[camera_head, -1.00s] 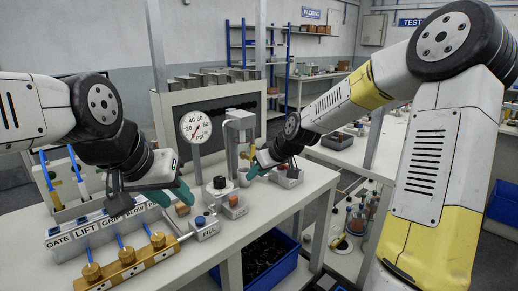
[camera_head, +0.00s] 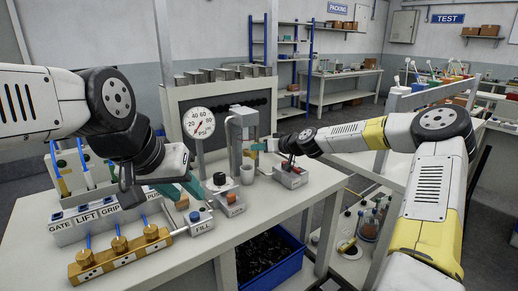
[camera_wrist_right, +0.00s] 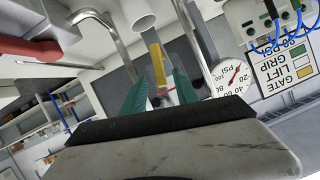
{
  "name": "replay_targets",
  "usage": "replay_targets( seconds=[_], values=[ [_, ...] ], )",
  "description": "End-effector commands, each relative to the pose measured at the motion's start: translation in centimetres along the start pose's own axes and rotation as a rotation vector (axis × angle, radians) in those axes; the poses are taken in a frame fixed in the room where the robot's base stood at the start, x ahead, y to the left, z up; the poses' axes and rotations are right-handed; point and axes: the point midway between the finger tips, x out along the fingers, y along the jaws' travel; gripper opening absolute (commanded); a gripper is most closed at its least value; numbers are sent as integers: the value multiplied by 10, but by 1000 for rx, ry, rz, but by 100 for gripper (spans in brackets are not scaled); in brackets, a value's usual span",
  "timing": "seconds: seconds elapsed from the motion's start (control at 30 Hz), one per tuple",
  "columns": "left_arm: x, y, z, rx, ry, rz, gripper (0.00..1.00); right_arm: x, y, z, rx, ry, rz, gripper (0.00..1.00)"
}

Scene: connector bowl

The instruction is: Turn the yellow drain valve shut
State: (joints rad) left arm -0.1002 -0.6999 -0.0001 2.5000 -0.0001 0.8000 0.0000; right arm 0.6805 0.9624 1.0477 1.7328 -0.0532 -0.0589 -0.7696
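The yellow drain valve (camera_head: 249,154) is on the grey upright fixture beside the pressure gauge (camera_head: 198,123). In the right wrist view its yellow lever (camera_wrist_right: 157,62) appears between and just beyond the two teal fingertips. My right gripper (camera_head: 259,146) is at the valve in the head view. Its fingers are apart in the wrist view, with gaps beside the lever; I cannot tell whether either touches it. My left gripper (camera_head: 182,187) is open and empty above a small brown block (camera_head: 182,203) near the FILL box (camera_head: 201,222).
A white cup (camera_head: 247,174) stands below the valve. A grey box with a red button (camera_head: 290,173) is right of it. Labelled switch boxes (camera_head: 88,220) and a brass manifold (camera_head: 118,254) fill the bench's left front. A blue bin (camera_head: 270,262) is under the bench.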

Motion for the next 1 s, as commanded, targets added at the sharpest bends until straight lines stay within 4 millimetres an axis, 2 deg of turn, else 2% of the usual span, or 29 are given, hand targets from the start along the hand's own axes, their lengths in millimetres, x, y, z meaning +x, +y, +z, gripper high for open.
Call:
replay_targets(
  seconds=[0.13,0.43,0.47,0.63,1.0],
  values=[
    [0,0,0,0,0,0,36,14,-1,0,1,0,-1,36],
    [0,0,0,0,0,0,36,16,0,1,0,-1,0,36],
    [0,0,0,0,0,0,36,16,0,1,0,-1,0,32],
    [0,0,0,0,0,0,36,16,0,1,0,-1,0,0],
    [0,0,0,0,0,0,36,16,1,1,21,-1,-9,0]
  ],
)
